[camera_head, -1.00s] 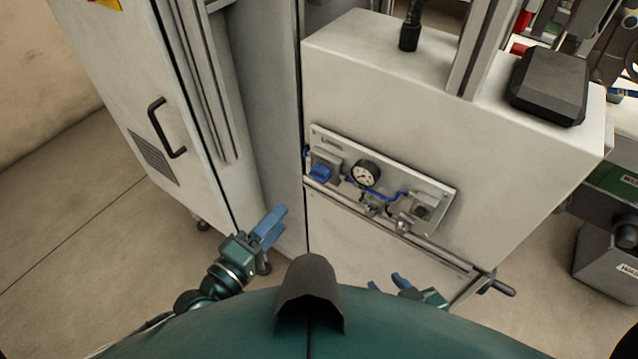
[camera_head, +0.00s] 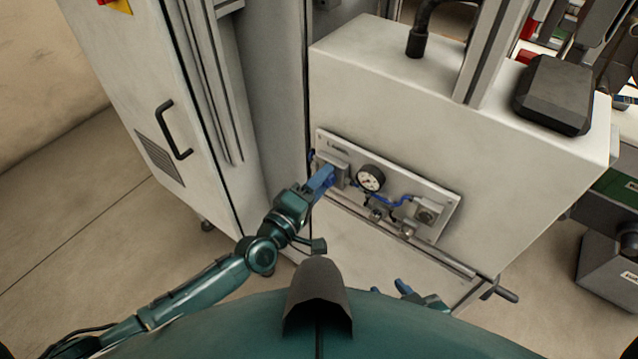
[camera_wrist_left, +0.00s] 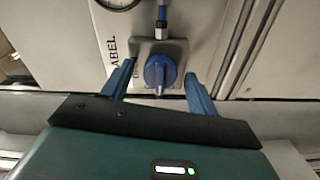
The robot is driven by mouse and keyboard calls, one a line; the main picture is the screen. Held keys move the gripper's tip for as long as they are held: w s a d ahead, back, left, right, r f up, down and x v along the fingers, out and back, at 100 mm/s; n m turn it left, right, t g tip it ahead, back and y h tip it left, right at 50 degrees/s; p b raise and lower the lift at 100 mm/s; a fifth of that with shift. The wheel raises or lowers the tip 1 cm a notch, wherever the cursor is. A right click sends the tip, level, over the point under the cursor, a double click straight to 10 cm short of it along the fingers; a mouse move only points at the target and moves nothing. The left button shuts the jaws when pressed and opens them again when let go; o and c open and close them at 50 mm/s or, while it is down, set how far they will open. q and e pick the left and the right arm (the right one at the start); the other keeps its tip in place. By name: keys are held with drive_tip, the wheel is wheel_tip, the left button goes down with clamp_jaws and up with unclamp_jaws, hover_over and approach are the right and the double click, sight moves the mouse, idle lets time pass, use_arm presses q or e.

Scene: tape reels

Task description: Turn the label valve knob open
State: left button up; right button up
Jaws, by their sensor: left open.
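The label valve knob (camera_wrist_left: 160,73) is blue and round with a raised grip. It sits on a grey square valve body (camera_wrist_left: 178,49) beside the word "LABEL" in the left wrist view. My left gripper (camera_wrist_left: 163,80) is open, with one blue finger on either side of the knob; I cannot tell whether they touch it. In the head view my left gripper (camera_head: 322,180) is at the left end of the valve panel (camera_head: 400,187) and mostly hides the knob. My right gripper (camera_head: 390,289) is low at the bottom, partly hidden by my body.
A round pressure gauge (camera_head: 370,178) and blue tubing (camera_head: 396,200) are on the panel right of the knob. A rail (camera_head: 440,258) runs below the panel. A tall cabinet with a black handle (camera_head: 172,128) stands to the left.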

use_arm(q)
drive_tip(key=c, duration=1)
drive_tip(key=shift+m, duration=0.3)
drive_tip(key=shift+m+p, duration=1.05)
drive_tip(key=shift+m, duration=7.55)
